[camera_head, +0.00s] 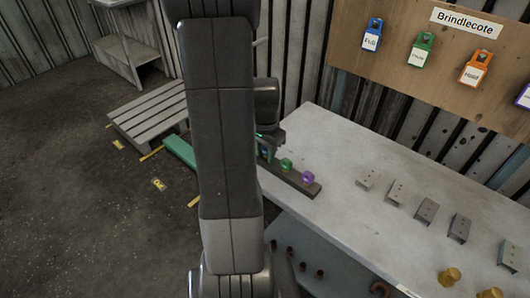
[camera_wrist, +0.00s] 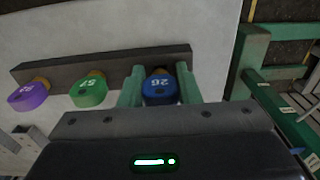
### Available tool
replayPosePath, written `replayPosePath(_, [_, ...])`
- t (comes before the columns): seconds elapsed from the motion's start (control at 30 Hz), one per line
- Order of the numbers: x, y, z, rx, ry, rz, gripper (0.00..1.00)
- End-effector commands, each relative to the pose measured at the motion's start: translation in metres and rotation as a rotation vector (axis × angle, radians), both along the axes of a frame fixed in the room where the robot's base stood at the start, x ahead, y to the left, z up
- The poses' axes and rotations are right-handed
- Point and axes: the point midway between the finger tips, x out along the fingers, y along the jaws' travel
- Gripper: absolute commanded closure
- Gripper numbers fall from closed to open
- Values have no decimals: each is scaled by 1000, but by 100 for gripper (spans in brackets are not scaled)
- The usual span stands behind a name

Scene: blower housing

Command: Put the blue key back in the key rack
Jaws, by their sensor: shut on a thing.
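The blue key (camera_wrist: 160,88), with a number on its round head, is between the two green fingers of my gripper (camera_wrist: 159,84), which is shut on it. In the wrist view the key is at the right end of the dark key rack (camera_wrist: 112,65), with an orange-brown part behind its head. I cannot tell how deep it sits in the rack. A green key (camera_wrist: 88,92) and a purple key (camera_wrist: 28,96) are in the rack to its left. In the head view my arm hides part of the rack (camera_head: 300,187); the green key (camera_head: 286,165) and purple key (camera_head: 307,177) show.
The rack lies along the left edge of a pale worktop (camera_head: 345,210). Several metal brackets (camera_head: 426,210) and brass bolts (camera_head: 449,277) lie to the right. Coloured padlock-like tags (camera_head: 421,49) hang on a wooden board (camera_head: 400,75). A slatted pallet (camera_head: 150,117) stands on the floor at left.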

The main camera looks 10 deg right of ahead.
Motion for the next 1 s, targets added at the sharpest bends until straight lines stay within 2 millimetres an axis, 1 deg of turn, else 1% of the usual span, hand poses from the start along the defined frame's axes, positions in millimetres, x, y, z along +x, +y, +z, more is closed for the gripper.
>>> replayPosePath(0.03, [-10,3,-19,12,31,-5,64])
replayPosePath(0.13, [-10,3,-19,12,31,-5,45])
replayPosePath(0.53, [-11,2,-19,13,34,-8,45])
replayPosePath(0.63, [-11,2,-16,13,33,-9,45])
replayPosePath(0.77, [-10,3,-4,11,29,-9,45])
replayPosePath(0.83, [-11,3,7,10,25,-8,45])
replayPosePath(1.0, [-9,4,46,5,9,-3,45])
